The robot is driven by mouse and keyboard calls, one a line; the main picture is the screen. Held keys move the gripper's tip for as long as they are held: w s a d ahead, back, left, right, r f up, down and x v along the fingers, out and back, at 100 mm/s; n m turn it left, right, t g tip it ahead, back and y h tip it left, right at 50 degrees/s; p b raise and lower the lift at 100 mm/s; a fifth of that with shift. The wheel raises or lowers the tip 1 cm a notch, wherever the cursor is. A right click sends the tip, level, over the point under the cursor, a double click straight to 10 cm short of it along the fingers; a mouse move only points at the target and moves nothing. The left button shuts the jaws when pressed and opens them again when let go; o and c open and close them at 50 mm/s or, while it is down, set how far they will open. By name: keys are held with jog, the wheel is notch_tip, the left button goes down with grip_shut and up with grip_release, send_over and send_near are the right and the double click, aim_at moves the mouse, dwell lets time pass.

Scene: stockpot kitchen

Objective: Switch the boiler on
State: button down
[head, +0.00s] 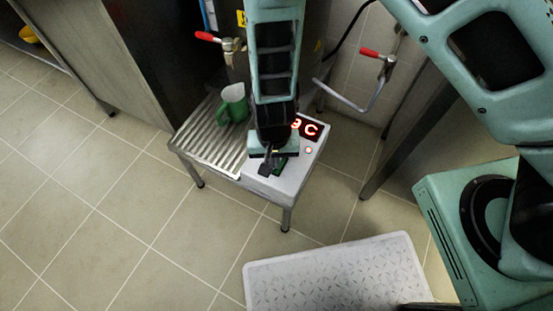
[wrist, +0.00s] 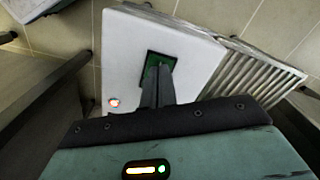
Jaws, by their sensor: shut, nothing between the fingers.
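The boiler's control box (head: 297,178) is a pale block with a red lit display (head: 310,128), partly hidden by my arm, and a glowing red lamp (head: 308,150). The lamp also shows in the wrist view (wrist: 114,102). On its top is a dark square switch plate with a green rocker (wrist: 160,60), partly covered by my fingers; its green edge shows in the head view (head: 282,164). My gripper (head: 268,168) is shut and empty, its fingertips (wrist: 158,70) at the rocker. I cannot tell whether they touch it.
A green jug (head: 233,104) stands on the ribbed drain tray (head: 210,138) beside the box. Red-handled taps (head: 207,36) (head: 370,52) stick out behind. A pale patterned step (head: 338,275) lies on the floor in front. Tiled floor at left is clear.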

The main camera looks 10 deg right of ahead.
jog(key=shift+r+p, duration=2.85)
jog(key=shift+r, duration=0.15)
jog(key=s+r+n+g+y, duration=0.1)
jog(key=s+r+n, duration=0.1)
jog(key=r, duration=0.8)
jog(key=s+r+n+y, duration=0.1)
jog(key=s+r+n, duration=0.2)
jog(key=r, duration=0.6)
jog(key=s+d+r+n+t+h, duration=0.1)
jog(key=s+d+r+n, duration=0.4)
jog(key=d+r, duration=0.5)
notch_tip(320, 180, up, 20)
jog(key=s+a+p, duration=0.1)
jog(key=a+p, duration=0.1)
jog(key=p, duration=1.7)
jog(key=shift+m+p, duration=0.4)
